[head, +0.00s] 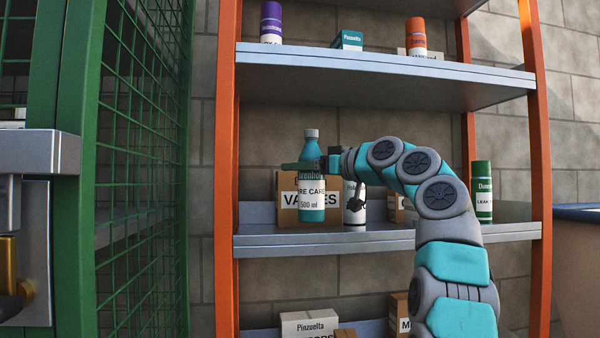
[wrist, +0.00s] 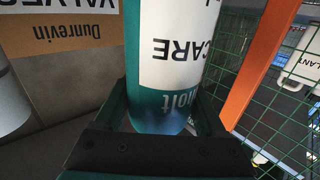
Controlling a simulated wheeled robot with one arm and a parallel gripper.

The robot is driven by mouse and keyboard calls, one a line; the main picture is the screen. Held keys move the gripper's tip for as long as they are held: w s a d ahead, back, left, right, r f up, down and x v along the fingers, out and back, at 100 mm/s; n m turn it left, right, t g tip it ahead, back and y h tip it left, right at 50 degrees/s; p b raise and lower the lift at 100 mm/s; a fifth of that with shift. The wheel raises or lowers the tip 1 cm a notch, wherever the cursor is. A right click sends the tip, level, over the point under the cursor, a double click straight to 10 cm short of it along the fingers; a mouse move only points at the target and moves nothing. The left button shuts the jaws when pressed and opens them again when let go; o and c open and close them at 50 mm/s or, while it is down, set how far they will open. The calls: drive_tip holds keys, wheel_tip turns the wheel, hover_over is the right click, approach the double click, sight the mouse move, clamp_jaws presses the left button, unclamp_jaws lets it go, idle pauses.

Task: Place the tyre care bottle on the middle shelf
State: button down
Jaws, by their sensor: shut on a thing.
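The tyre care bottle (head: 311,190) is teal with a grey cap and a white label reading "RE CARE" and "500 ml". It is upright at the left part of the middle shelf (head: 390,238), in front of a cardboard box. My gripper (head: 308,166) is shut on its upper part, coming from the right. In the head view its base appears just above the shelf's front edge; I cannot tell whether it touches the shelf. In the wrist view the bottle (wrist: 175,60) stands between the two fingers (wrist: 165,105), its label upside down.
A cardboard "VALVES" box (head: 286,205) is behind the bottle. A white bottle (head: 354,205) stands just right of it, partly behind my arm. A green can (head: 482,190) is at the shelf's right. The orange left post (head: 227,180) and green mesh cage (head: 145,170) are at left.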

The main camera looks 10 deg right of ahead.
drive_tip(key=w+f+b, duration=0.2)
drive_tip(key=w+f, duration=0.1)
drive_tip(key=shift+w+f, duration=0.35)
idle(0.4)
drive_tip(key=shift+f, duration=0.2)
unclamp_jaws()
drive_tip(key=b, duration=0.3)
approach(300, 183)
drive_tip(key=w, duration=0.1)
drive_tip(key=w+d, duration=0.1)
drive_tip(key=w, duration=0.1)
drive_tip(key=w+d, duration=0.1)
drive_tip(key=w, duration=0.1)
drive_tip(key=shift+w+d, duration=0.1)
drive_tip(key=shift+d, duration=0.1)
